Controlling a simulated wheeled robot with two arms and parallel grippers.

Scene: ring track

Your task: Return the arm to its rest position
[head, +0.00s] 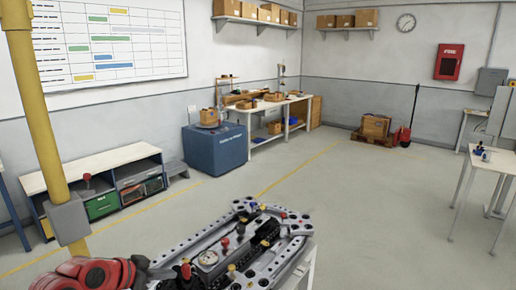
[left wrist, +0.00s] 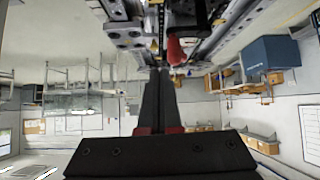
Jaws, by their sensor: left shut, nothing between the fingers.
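My left gripper (head: 150,272) comes in at the bottom left of the head view, at the left end of the ring track. Its fingers are shut with nothing between them. In the left wrist view the closed dark fingers (left wrist: 158,78) point up the picture towards the track's parts, close to a red-knobbed piece (left wrist: 176,50). I cannot tell whether they touch it. The ring track (head: 292,247) is a grey perforated oval frame with dark parts, a round dial and red, yellow and blue knobs. My right gripper is not in view.
A yellow post (head: 38,110) with a grey box (head: 69,218) stands at the left, near my arm. Behind are a low bench (head: 90,168), a blue cabinet (head: 215,150) and a workbench (head: 270,103). A white table (head: 490,158) stands right. The middle floor is clear.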

